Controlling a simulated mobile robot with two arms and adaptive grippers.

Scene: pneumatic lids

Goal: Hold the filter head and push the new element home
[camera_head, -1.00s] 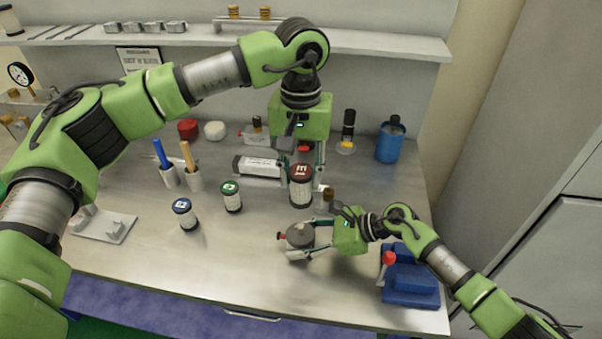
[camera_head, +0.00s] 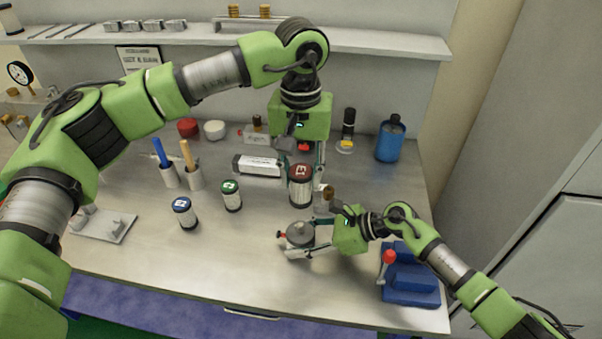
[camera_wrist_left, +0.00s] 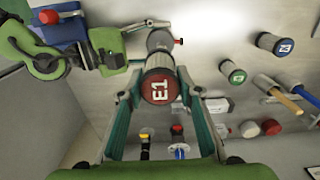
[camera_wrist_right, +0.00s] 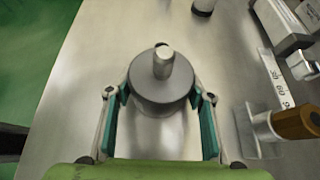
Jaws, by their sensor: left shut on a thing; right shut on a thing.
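The new element (camera_head: 300,190) is a white pleated cylinder with a dark red cap and white lettering. My left gripper (camera_head: 304,175) is shut on it from behind and holds it upright; the red cap also shows in the left wrist view (camera_wrist_left: 160,87). The filter head (camera_head: 300,238) is a grey round body with a short stem on top and a small red part at its left. My right gripper (camera_head: 302,243) is shut around it from the right; the right wrist view shows the head (camera_wrist_right: 160,92) between both fingers. Element and head are apart, the head nearer the front.
A green-topped cartridge (camera_head: 231,198) and a blue-topped cartridge (camera_head: 184,214) stand to the left. A white box (camera_head: 258,166) lies behind them. A blue vise-like block (camera_head: 410,288) with a red knob stands at front right. A blue bottle (camera_head: 390,142) stands at the back.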

